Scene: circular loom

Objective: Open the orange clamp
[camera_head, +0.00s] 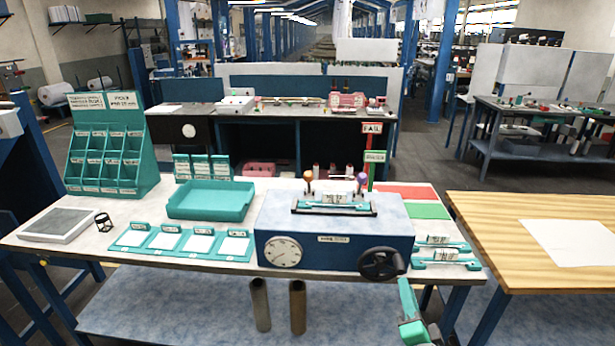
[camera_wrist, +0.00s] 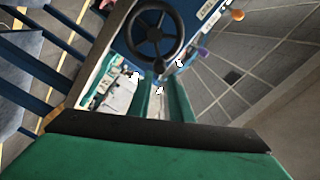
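The orange clamp shows as an orange ball knob (camera_head: 308,175) on a short upright lever, at the left end of the fixture on top of the blue machine (camera_head: 335,242). The knob also shows at the upper right of the wrist view (camera_wrist: 237,15). A purple-knobbed lever (camera_head: 362,178) stands at the fixture's right end. Between them lies a teal holder (camera_head: 333,208) with a white labelled piece. My gripper (camera_head: 406,290) is low at the machine's front right, below the black handwheel (camera_head: 381,263) and well away from the orange knob.
Two teal holders with white pieces (camera_head: 445,263) lie right of the machine. A teal tray (camera_head: 210,200) and label cards are to its left. Red FAIL and green signs (camera_head: 372,128) stand behind it. A wooden table (camera_head: 540,240) is at the right.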

